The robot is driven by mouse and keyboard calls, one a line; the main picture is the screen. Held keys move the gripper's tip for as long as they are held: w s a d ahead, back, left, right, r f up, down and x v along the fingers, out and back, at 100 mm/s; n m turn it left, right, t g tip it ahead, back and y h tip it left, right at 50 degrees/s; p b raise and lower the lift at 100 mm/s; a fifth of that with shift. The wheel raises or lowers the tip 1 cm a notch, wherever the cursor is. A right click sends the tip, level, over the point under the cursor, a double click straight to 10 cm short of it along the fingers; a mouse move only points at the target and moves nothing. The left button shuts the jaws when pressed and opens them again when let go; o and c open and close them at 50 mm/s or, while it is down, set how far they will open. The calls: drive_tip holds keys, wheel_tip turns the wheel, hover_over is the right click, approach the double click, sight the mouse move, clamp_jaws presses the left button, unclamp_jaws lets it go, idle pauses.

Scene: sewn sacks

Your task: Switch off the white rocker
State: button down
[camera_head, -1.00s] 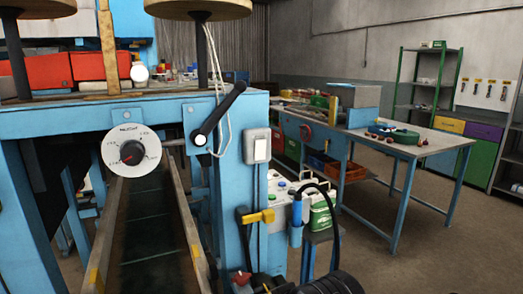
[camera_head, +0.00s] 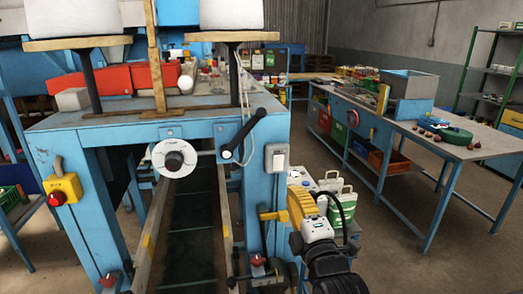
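The white rocker (camera_head: 275,158) is a small pale rectangular switch plate in a grey frame. I can make out no gripper fingers in this view, and nothing touches the rocker.
A round white dial (camera_head: 174,159) and a black lever (camera_head: 243,134) are left of the rocker. A yellow box with a red button (camera_head: 63,186) is far left. A black ribbed body (camera_head: 330,268) with yellow and white parts stands lower right. Floor is open at right.

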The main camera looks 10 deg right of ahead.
sight(277, 157)
idle(0.3)
drive_tip(key=shift+w, duration=0.15)
drive_tip(key=w, duration=0.4)
drive_tip(key=w+r+b, duration=0.1)
drive_tip(key=w, duration=0.7)
drive_tip(key=shift+w+r+b, duration=0.25)
drive_tip(key=shift+w+b, duration=0.1)
drive_tip(key=shift+b, duration=0.05)
drive_tip(key=shift+w+r, duration=0.15)
drive_tip(key=shift+w, duration=0.35)
drive_tip(key=shift+w+r, duration=0.15)
drive_tip(key=shift+w, duration=0.3)
drive_tip(key=shift+s, duration=0.1)
